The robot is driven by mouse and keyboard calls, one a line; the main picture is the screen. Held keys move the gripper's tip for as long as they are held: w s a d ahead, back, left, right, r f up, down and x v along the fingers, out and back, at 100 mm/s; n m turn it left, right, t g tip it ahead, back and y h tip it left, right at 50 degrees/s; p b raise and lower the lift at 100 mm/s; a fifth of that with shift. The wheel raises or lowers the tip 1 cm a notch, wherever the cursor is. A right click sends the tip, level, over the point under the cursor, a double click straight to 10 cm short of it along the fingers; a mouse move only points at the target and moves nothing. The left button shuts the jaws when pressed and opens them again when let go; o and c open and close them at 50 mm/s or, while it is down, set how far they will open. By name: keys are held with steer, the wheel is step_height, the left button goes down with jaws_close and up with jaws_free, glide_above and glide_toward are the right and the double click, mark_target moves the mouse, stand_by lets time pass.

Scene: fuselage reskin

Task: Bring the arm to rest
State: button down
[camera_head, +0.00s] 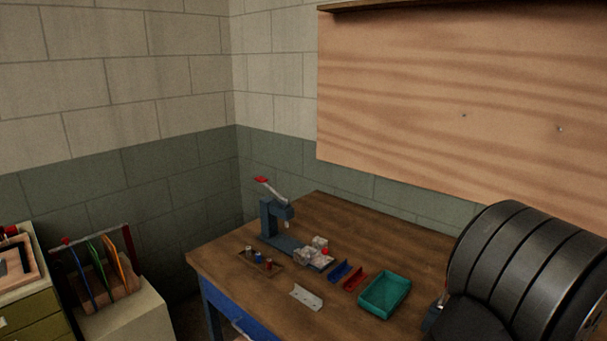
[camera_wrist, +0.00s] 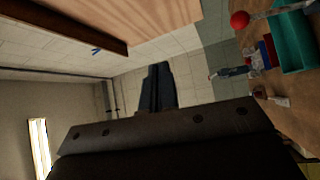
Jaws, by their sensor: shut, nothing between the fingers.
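My gripper (camera_wrist: 157,88) shows in the middle of the wrist view. Its dark fingers are together with nothing between them, beyond a dark bolted plate of my own wrist. It points into the room toward the walls and touches nothing that I can see. The workbench (camera_wrist: 285,115) is off to the right in that tilted view, apart from the fingers. In the head view I cannot make out my gripper.
The wooden workbench (camera_head: 225,260) carries a lever press (camera_head: 268,217), a teal tray (camera_head: 385,294), a blue bin (camera_head: 339,271) and a red bin (camera_head: 355,278). A large dark ribbed cylinder (camera_head: 530,270) blocks the right. A rack (camera_head: 105,270) stands left.

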steer(key=w+a+f+n+g, duration=0.4)
steer(key=w+a+f, duration=0.3)
steer(key=w+f, duration=0.4)
steer(key=shift+w+a+n, duration=0.15)
steer(key=shift+w+n, duration=0.15)
steer(key=shift+w, duration=0.7)
steer(key=shift+r, duration=0.1)
